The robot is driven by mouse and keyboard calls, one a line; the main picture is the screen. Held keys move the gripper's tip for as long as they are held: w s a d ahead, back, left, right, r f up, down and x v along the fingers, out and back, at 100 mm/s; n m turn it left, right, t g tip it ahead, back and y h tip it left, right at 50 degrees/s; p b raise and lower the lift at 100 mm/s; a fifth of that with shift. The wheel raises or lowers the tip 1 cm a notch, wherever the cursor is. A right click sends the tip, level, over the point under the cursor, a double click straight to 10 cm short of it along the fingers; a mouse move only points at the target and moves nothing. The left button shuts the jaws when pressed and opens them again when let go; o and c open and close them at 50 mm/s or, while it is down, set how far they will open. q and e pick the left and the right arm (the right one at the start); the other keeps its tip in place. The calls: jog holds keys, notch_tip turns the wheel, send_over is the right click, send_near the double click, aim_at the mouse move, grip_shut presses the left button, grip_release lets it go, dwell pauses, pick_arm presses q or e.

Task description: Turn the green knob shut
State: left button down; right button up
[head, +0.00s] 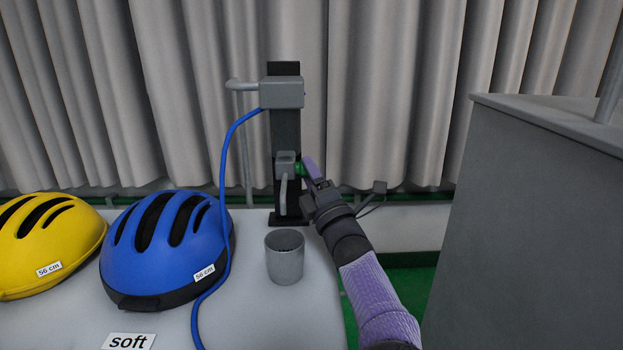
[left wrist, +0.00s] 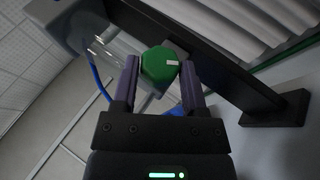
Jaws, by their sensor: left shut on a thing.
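The green knob (head: 300,169) sits on the right side of a grey block on a dark upright post (head: 286,130). In the left wrist view, the knob (left wrist: 157,64) shows a short white mark on its face. My left gripper (head: 309,168) reaches it from the right. Its purple fingers (left wrist: 159,72) lie on either side of the knob and are shut on it. In the head view the fingers and wrist partly hide the knob. My right gripper is in neither view.
A grey cup (head: 284,261) stands in front of the post. A blue helmet (head: 150,255) and a yellow helmet (head: 40,250) lie to the left. A blue hose (head: 222,190) runs down from the post's upper block. A large grey box (head: 535,220) stands at right.

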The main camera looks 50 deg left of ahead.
pick_arm(q)
jog(key=shift+w+f+y+b, duration=0.1)
jog(key=shift+f+y+b, duration=0.2)
jog(key=shift+f+b, duration=0.15)
jog(key=shift+r+n, duration=0.15)
jog(key=shift+n, duration=0.15)
jog(key=shift+r, duration=0.15)
jog(key=shift+c, duration=0.7)
grip_release()
jog(key=p+v, duration=0.2)
jog(key=v, duration=0.7)
jog(key=shift+d+p, duration=0.15)
jog(key=shift+p, duration=0.15)
jog(key=shift+d+f, duration=0.25)
jog(key=shift+d, duration=0.05)
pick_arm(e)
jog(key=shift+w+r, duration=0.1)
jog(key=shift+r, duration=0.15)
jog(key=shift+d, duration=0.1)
